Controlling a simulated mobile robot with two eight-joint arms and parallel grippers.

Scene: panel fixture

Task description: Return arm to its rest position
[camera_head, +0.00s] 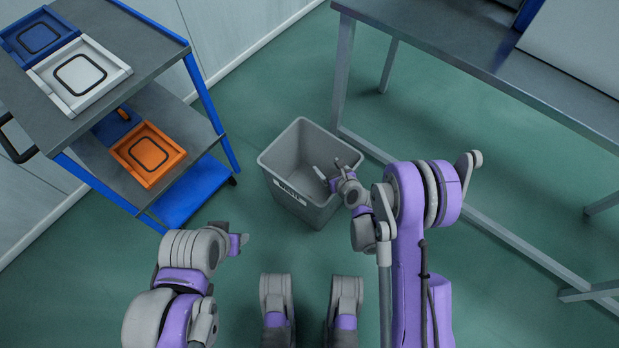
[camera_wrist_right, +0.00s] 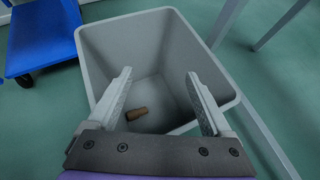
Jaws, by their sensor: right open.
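My right arm (camera_head: 408,210) reaches forward over a grey waste bin (camera_head: 325,205). Its right gripper (camera_head: 327,175) is open and empty, with the fingers above the bin's opening. In the right wrist view the two fingers of the right gripper (camera_wrist_right: 159,82) stand wide apart over the bin (camera_wrist_right: 110,50). A small brown cylinder (camera_wrist_right: 137,113) lies on the bin floor, below and between the fingers and apart from them. My left arm (camera_head: 185,270) is folded at the lower left. The end of my left gripper (camera_head: 240,242) shows only in part, and its jaws cannot be made out.
A cart (camera_head: 150,60) at the left holds blue, white and orange trays (camera_head: 148,153) on two shelves. A metal table (camera_head: 500,70) stands at the right, its leg close behind the bin. Green floor is clear between the cart and the bin.

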